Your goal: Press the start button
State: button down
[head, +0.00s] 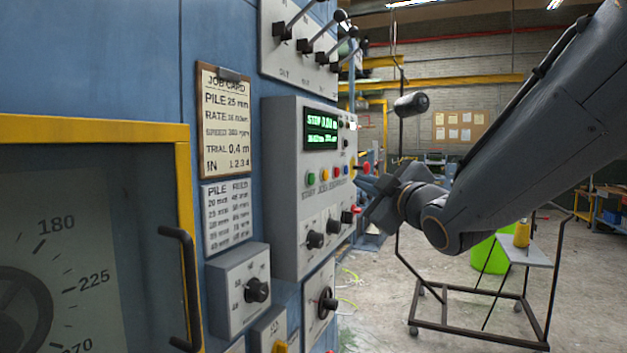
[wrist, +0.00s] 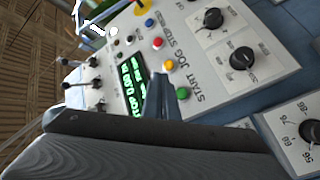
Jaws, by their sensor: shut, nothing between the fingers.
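The start button is the green button (head: 309,179) at the left end of a row on the grey control box. In the wrist view the green button (wrist: 182,93) sits beside the printed word START. My gripper (head: 361,184) is shut and empty, in front of the box and right of the button in the head view. The button is not covered. I cannot tell how far the fingertips are from the panel.
Orange (wrist: 169,65), red (wrist: 158,43) and blue (wrist: 149,22) buttons continue the row. The green-lit display (head: 321,128) reads STOP. Black knobs (head: 315,239) sit below, levers (head: 283,30) above. A yellow-framed window (head: 183,160) is at left. A wheeled stand (head: 480,330) is at right.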

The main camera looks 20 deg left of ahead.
jog(key=a, duration=0.7)
jog(key=shift+w+a, duration=0.3)
jog(key=shift+a, duration=0.1)
jog(key=shift+a+b, duration=0.2)
jog(key=shift+b, duration=0.15)
dwell(1.5)
jog(key=shift+a, duration=0.2)
jog(key=shift+a+b, duration=0.3)
jog(key=shift+a, duration=0.25)
dwell(0.8)
jog(key=shift+d, duration=0.1)
jog(key=shift+d+b, duration=0.3)
jog(key=shift+d, duration=0.55)
jog(key=shift+s+d+b, duration=0.2)
jog(key=shift+d+b, duration=0.25)
jog(key=shift+d, duration=2.05)
